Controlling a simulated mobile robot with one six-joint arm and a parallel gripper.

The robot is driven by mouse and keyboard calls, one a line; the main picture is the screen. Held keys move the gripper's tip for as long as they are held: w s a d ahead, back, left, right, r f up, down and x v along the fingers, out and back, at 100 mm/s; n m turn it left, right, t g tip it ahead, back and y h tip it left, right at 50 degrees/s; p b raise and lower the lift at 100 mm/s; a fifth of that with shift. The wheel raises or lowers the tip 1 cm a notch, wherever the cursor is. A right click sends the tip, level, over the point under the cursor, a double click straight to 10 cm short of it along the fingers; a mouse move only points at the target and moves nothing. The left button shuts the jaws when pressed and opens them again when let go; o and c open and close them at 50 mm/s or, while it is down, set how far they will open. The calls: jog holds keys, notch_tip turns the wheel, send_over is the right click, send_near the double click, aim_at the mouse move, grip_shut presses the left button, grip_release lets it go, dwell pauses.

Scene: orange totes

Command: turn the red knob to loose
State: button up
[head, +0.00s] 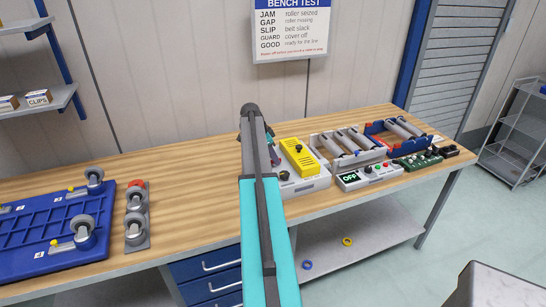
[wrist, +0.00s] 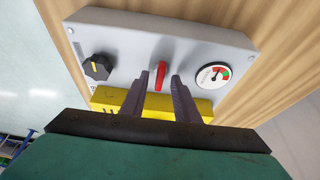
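The red knob (wrist: 160,77) is a narrow lever-shaped handle on the face of a grey box (wrist: 140,40) in the wrist view. It points roughly up and down in that picture. My gripper (wrist: 162,82) is open, with one dark finger on each side of the knob and a gap on both sides. I cannot tell how far the fingertips are from the panel. In the head view the grey box (head: 312,185) is partly behind my arm, and the red knob and my fingers are hidden there.
The box also carries a black knob (wrist: 97,66) with a yellow mark, a dial gauge (wrist: 214,75) and a yellow part (wrist: 120,100). A control box reading OFF (head: 350,179) and roller trays (head: 345,148) stand to the right. The left bench holds a blue caster tray (head: 50,232).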

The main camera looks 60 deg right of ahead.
jog(key=shift+c, duration=0.4)
jog(key=shift+a, duration=0.1)
grip_shut()
jog(key=shift+n+b, duration=0.3)
jog(key=shift+b, duration=0.05)
jog(key=shift+f+n+t+b, duration=0.15)
jog(key=shift+n+t+b, duration=0.45)
jog(key=shift+n+b, duration=0.5)
jog(key=n+t+h+b, duration=0.1)
jog(key=n+b, duration=0.1)
jog(key=n, duration=0.1)
jog(key=shift+s+n, duration=0.15)
jog(key=shift+n, duration=0.25)
jog(key=n+t+b, duration=0.1)
jog(key=n, duration=0.2)
jog(key=n+t+b, duration=0.1)
jog(key=n, duration=0.2)
jog(key=shift+s+r+t, duration=0.15)
jog(key=shift+r+t, duration=0.05)
jog(key=shift+t, duration=0.1)
jog(key=shift+d+r+n+t+y+b, duration=0.1)
jog(key=shift+n+t+y+b, duration=0.3)
jog(key=shift+n, duration=0.95)
jog(key=shift+d+n+t+y+b, duration=0.1)
jog(key=shift+n+t+y+b, duration=0.3)
jog(key=shift+n, duration=0.95)
